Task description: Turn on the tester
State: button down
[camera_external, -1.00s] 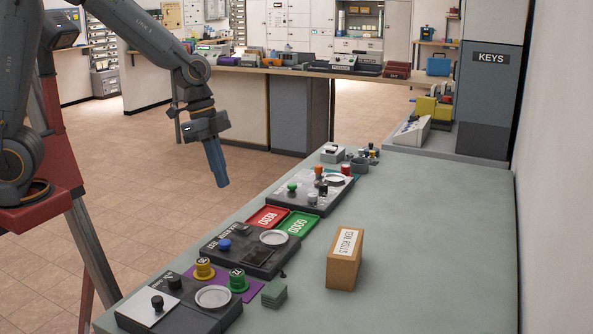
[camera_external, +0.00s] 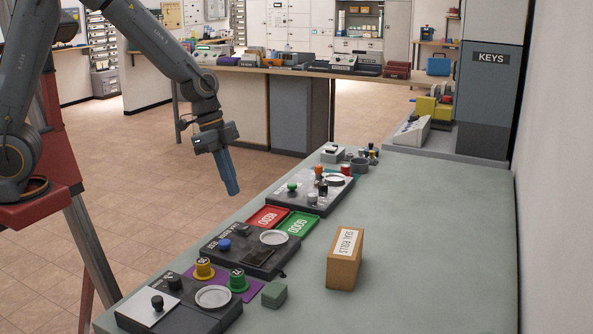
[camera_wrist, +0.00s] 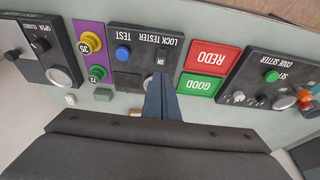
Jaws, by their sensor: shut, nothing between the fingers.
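The lock tester (camera_external: 245,262) is a dark panel on the table, with a blue TEST button (camera_external: 224,244), a pale round disc (camera_external: 273,237) and a small dark switch (camera_external: 241,230). In the wrist view the tester (camera_wrist: 142,32) is upside down, with its blue button (camera_wrist: 122,53) and an ON label (camera_wrist: 161,61) by the switch. My gripper (camera_external: 234,193) is shut and empty, pointing down in the air behind the tester in the external view. In the wrist view its blue fingers (camera_wrist: 160,84) overlap the tester near the ON label and partly hide that area.
Red REDO (camera_external: 267,217) and green GOOD (camera_external: 298,224) trays lie beside the tester. Another panel (camera_external: 318,193) stands beyond them, and an open/closed panel (camera_external: 160,325) is nearer. A yellow spool (camera_external: 204,269), a green spool (camera_external: 238,280) and a brown box (camera_external: 345,262) stand nearby. The right side is mostly clear.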

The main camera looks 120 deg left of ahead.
aim_at(242, 228)
jog(key=p+x, duration=0.1)
jog(key=x, duration=0.8)
jog(key=shift+w+f+b, duration=0.15)
jog(key=shift+f+b, duration=0.1)
jog(key=shift+b, duration=0.2)
jog(key=shift+s, duration=0.25)
jog(key=shift+s+b, duration=0.4)
jog(key=shift+s, duration=0.2)
jog(key=shift+r, duration=0.1)
jog(key=v, duration=1.4)
jog(key=shift+p, duration=0.45)
